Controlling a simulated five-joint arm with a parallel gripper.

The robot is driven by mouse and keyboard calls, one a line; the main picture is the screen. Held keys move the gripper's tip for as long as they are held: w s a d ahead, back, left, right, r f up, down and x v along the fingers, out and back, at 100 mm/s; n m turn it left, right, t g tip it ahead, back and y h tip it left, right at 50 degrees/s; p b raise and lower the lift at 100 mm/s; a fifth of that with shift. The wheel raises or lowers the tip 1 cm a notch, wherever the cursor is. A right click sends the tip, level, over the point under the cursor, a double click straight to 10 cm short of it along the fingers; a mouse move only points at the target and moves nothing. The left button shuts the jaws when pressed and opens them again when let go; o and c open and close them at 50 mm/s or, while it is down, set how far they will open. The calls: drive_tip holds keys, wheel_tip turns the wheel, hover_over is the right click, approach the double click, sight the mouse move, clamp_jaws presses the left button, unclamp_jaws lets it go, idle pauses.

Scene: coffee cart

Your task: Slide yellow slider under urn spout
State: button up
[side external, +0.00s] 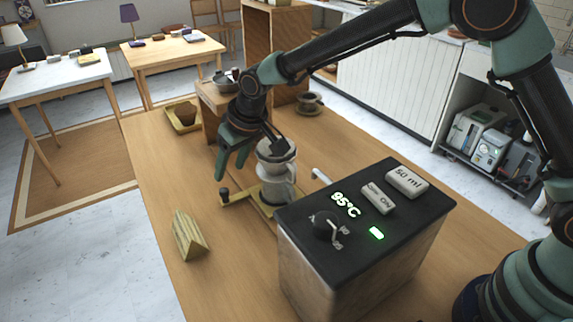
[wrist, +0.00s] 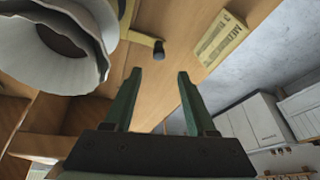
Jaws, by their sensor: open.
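The yellow slider (side external: 238,198) lies on the wooden table and has an arm with a black knob (side external: 224,192) at its left end. The arm and knob also show near the top of the wrist view (wrist: 158,50). A glass server with a white dripper (side external: 277,172) stands on the slider. The dripper fills the upper left of the wrist view (wrist: 55,55). The urn (side external: 345,245) is a box with a black top reading 95°C. Its pale spout (side external: 322,175) points toward the dripper but is apart from it. My gripper (side external: 231,172) is open and empty, above and behind the knob, beside the dripper.
A yellow labelled block (side external: 190,236) lies near the left table edge, left of the urn. A wooden shelf (side external: 207,108), a small tray (side external: 182,116) and a cup on a saucer (side external: 308,103) are at the back. The table between block and knob is clear.

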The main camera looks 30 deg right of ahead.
drive_tip(key=shift+v, duration=1.25)
drive_tip(key=shift+w, duration=0.15)
drive_tip(key=c, duration=0.7)
drive_tip(key=shift+g, duration=0.3)
drive_tip(key=w, duration=0.2)
drive_tip(key=w+a, duration=0.1)
drive_tip(key=w, duration=0.1)
drive_tip(key=w+a, duration=0.1)
drive_tip(key=w, duration=0.1)
drive_tip(key=shift+w+a+f, duration=0.15)
clamp_jaws()
drive_tip(key=x, duration=0.6)
drive_tip(key=d+x, duration=0.1)
drive_tip(key=x, duration=0.3)
drive_tip(key=shift+w, duration=0.1)
drive_tip(key=shift+s+d, duration=0.2)
drive_tip(key=shift+s, duration=0.75)
drive_tip(key=shift+s+d, duration=0.25)
drive_tip(key=shift+s, duration=0.75)
